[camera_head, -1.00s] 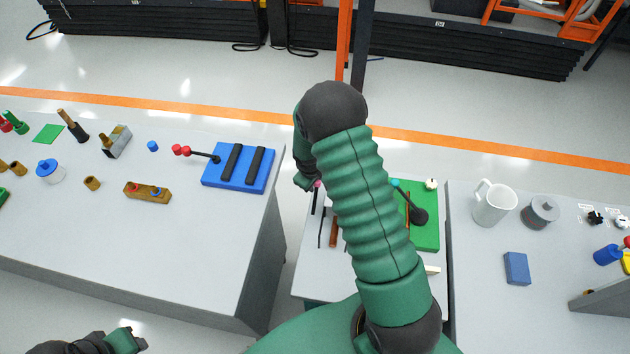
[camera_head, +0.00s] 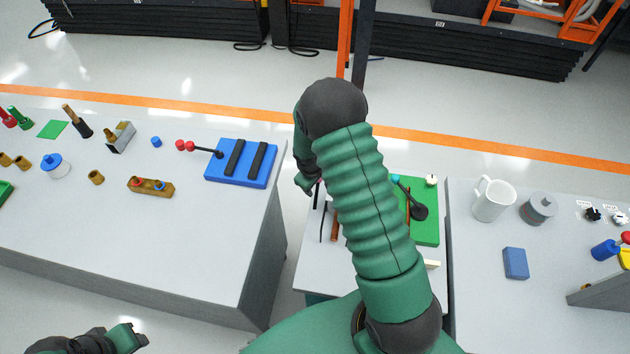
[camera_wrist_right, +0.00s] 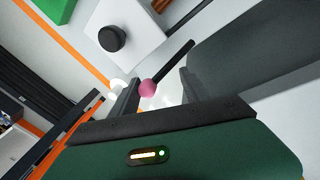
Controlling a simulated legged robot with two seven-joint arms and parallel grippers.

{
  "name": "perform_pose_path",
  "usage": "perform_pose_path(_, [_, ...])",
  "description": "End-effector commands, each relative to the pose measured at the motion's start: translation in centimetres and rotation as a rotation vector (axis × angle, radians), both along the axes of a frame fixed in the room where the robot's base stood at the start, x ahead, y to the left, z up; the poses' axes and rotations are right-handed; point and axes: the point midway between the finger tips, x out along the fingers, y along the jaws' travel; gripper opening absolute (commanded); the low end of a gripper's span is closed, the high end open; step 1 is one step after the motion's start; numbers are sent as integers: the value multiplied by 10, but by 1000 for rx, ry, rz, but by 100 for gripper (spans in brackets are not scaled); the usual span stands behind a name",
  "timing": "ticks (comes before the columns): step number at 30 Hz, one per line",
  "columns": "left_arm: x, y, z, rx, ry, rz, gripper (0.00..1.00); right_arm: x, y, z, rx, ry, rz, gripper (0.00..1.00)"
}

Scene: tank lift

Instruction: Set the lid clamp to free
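A black lever with a pink ball end (camera_wrist_right: 147,87) shows in the right wrist view. I take it for the lid clamp's handle, but no label shows. My right gripper (camera_wrist_right: 157,90) is open, and the ball appears between its fingers, nearer the left one; contact cannot be told. In the head view my right gripper (camera_head: 303,184) hangs over the far left part of the middle table, and my forearm hides much of that table. My left gripper (camera_head: 138,338) is at the lower left, in front of the left table; its fingers are unclear.
A green plate (camera_head: 428,225) with a black teal-tipped lever (camera_head: 417,209) lies right of my forearm. A white block with a black knob (camera_wrist_right: 112,38) is near the pink ball. The left table holds a blue plate (camera_head: 218,173); the right table holds a mug (camera_head: 492,202).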

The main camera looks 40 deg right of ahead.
Motion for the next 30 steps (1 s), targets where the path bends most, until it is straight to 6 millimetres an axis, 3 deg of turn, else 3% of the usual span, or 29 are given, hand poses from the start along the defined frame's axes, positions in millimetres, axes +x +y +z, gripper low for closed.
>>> perform_pose_path(5, [0,0,0,0,0,0,36,1,-1,4,-1,-5,-1,55])
perform_pose_path(8, [0,0,-2,0,0,0,36,0,2,17,-2,-8,-2,55])
perform_pose_path(21, [0,0,-12,0,0,0,36,-18,33,133,-4,-7,0,55])
perform_pose_path(25, [0,0,-13,0,0,0,36,-22,38,154,-3,-4,0,55])
perform_pose_path(30, [0,0,-13,0,0,0,36,-24,41,163,-2,0,0,55])
